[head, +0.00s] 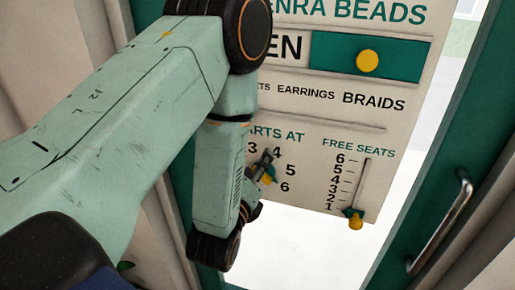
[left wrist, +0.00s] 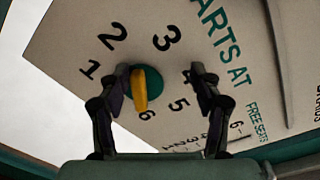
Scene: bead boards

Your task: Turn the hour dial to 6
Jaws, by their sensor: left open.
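The hour dial is a green disc (left wrist: 153,77) with a yellow bar (left wrist: 140,90) in the left wrist view, ringed by the numbers 1 to 6. The lower end of the bar lies near the 6, but its exact pointing is hard to tell. My left gripper (left wrist: 160,75) is open, with one finger close beside the bar on the left and the other over the 4 and 5. I cannot tell whether a finger touches the bar. In the head view my arm hides most of the dial; a little yellow (head: 268,178) shows beside the finger. My right gripper is out of view.
The white bead board (head: 330,125) also holds a yellow knob (head: 367,61) on a green strip above and a free-seats slider (head: 355,221) at the bottom of its slot, near 1. A green frame with a metal handle (head: 441,222) stands at the right.

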